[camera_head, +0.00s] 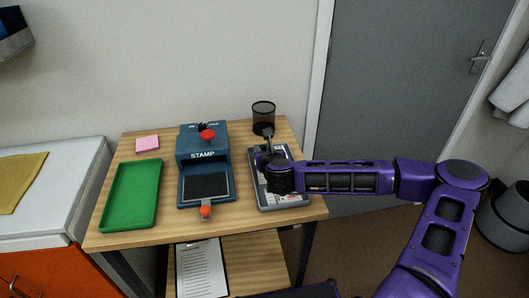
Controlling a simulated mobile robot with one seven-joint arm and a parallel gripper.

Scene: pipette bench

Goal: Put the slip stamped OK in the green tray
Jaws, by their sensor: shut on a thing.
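The green tray (131,195) lies at the left of the wooden table and looks empty. A blue stamp device marked STAMP (203,155) stands in the middle, with a dark pad and an orange-red knob at its front. I cannot read an OK mark on any slip.
A black mesh cup (263,112) stands behind the grey tray, close to my gripper. A pink note pad (147,144) lies behind the green tray. A clipboard (201,268) lies on the lower shelf. A white cabinet (60,170) with a yellow cloth (20,178) stands at the left.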

